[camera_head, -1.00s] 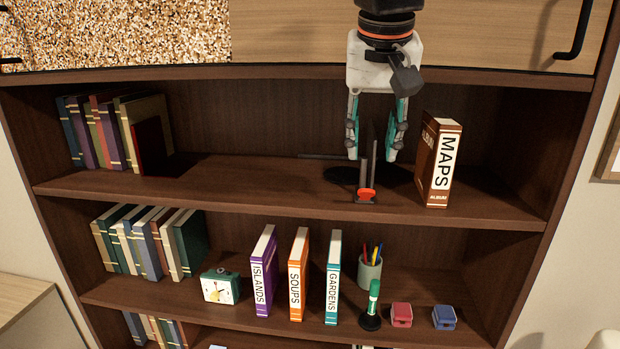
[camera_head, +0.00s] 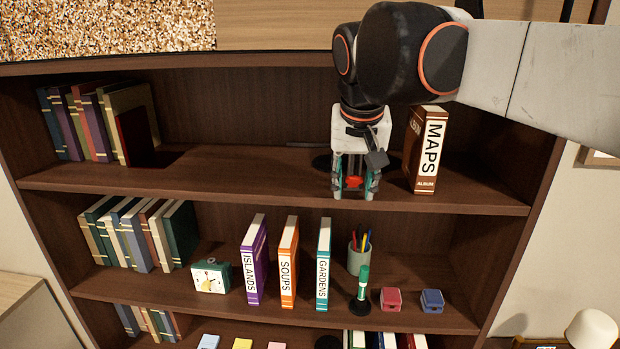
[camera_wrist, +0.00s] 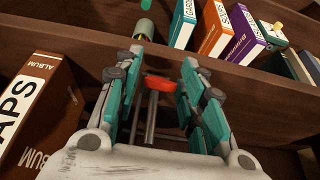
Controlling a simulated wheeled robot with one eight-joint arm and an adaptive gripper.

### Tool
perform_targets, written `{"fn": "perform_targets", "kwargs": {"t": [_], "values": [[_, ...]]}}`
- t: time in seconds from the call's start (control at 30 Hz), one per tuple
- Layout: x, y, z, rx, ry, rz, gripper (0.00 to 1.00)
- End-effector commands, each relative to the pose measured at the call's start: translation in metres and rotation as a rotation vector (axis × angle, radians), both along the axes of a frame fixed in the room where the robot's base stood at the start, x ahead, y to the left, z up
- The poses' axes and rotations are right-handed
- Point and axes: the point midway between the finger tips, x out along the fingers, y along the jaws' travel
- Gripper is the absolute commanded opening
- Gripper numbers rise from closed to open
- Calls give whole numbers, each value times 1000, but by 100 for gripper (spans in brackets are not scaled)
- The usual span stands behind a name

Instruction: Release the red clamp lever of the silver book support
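The red clamp lever (camera_head: 353,181) of the book support sits on the upper shelf near its front edge, left of the MAPS album. In the wrist view the red lever (camera_wrist: 160,84) lies between my gripper's fingers, on top of the support's thin grey metal bars (camera_wrist: 151,112). My gripper (camera_head: 354,192) points down over the support with its fingers apart, one on each side of the lever. In the wrist view my gripper (camera_wrist: 163,66) shows a gap between each finger and the lever. Most of the support is hidden behind my gripper in the head view.
The brown MAPS album (camera_head: 427,150) stands upright close to the right of my gripper. Dark books (camera_head: 100,125) stand at the shelf's left end, with bare shelf between.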

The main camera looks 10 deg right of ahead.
Motion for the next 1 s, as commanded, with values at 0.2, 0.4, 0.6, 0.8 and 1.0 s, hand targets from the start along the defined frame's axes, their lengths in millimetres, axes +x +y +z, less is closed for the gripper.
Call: {"fn": "perform_targets", "kwargs": {"t": [0.2, 0.4, 0.6, 0.8, 1.0], "values": [[0, 0, 0, 0, 0, 0, 19], [0, 0, 0, 0, 0, 0, 0], [2, -1, 2, 13, 42, -3, 0], [5, -1, 4, 37, 117, 0, 0], [4, -1, 4, 42, 128, 0, 0]]}}
